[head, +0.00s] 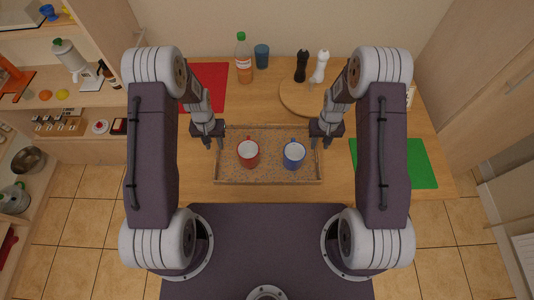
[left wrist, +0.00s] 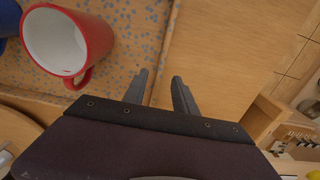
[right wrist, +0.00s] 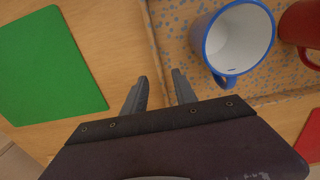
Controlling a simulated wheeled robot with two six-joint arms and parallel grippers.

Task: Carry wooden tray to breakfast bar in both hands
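The wooden tray (head: 268,182) has a speckled floor and lies on the wooden counter. A red mug (head: 248,154) and a blue mug (head: 293,155) stand in it. My left gripper (head: 213,144) is at the tray's left end, open, its fingers either side of the line of the end rim in the left wrist view (left wrist: 160,82). My right gripper (head: 324,144) is at the right end, open, fingers likewise either side of the rim's line in the right wrist view (right wrist: 158,80). Whether the fingertips are above the rim or around it, I cannot tell.
A red mat (head: 208,86) lies at the back left, a green mat (head: 410,163) at the right. A bottle (head: 243,62), a blue cup (head: 261,55) and a round board (head: 300,99) with two mills stand behind the tray. Shelves (head: 85,87) are at the left.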

